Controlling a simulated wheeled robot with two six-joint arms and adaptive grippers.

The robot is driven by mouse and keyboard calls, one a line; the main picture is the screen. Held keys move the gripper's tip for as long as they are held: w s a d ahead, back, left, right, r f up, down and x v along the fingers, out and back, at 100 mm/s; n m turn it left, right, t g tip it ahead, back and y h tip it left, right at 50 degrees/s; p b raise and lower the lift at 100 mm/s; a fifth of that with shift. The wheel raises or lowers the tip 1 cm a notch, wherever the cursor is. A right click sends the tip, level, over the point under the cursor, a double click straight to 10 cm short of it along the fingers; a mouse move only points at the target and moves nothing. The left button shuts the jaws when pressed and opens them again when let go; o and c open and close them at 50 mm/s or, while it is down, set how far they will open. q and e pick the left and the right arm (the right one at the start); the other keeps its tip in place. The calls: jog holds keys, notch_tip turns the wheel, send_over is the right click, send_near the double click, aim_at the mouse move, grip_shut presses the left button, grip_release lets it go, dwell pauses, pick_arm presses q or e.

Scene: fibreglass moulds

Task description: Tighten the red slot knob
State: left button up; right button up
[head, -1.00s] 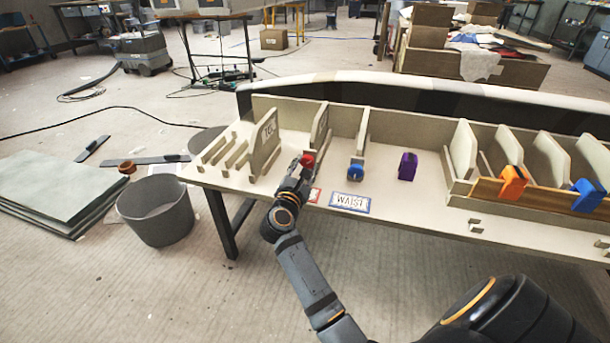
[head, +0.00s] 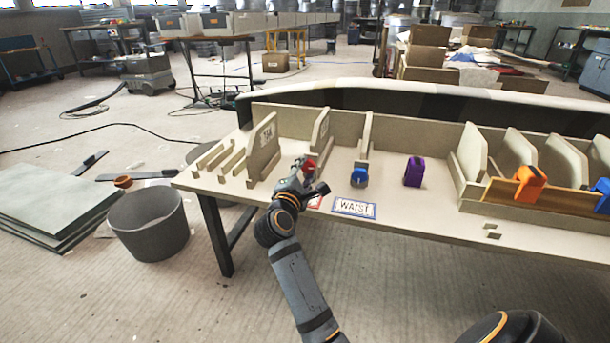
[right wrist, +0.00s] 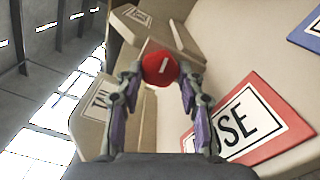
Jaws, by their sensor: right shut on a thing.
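The red slot knob (head: 309,167) sits at the front end of a divider on the bench. The right wrist view shows its round red face (right wrist: 161,69) with a short white slot running close to upright. My right gripper (right wrist: 162,76) has one finger on each side of the knob and is shut on it. In the head view the right gripper (head: 307,174) reaches the knob from the front and covers part of it. My left gripper is not in view.
A red-bordered label (right wrist: 250,122) lies close beside the gripper, and the blue-bordered WAIST label (head: 354,208) lies farther right. A grey bin (head: 148,226) stands on the floor at left.

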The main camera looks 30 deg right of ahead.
jog(key=shift+f, duration=0.1)
dwell(0.3)
jog(key=o, duration=1.2)
jog(key=shift+c, duration=0.2)
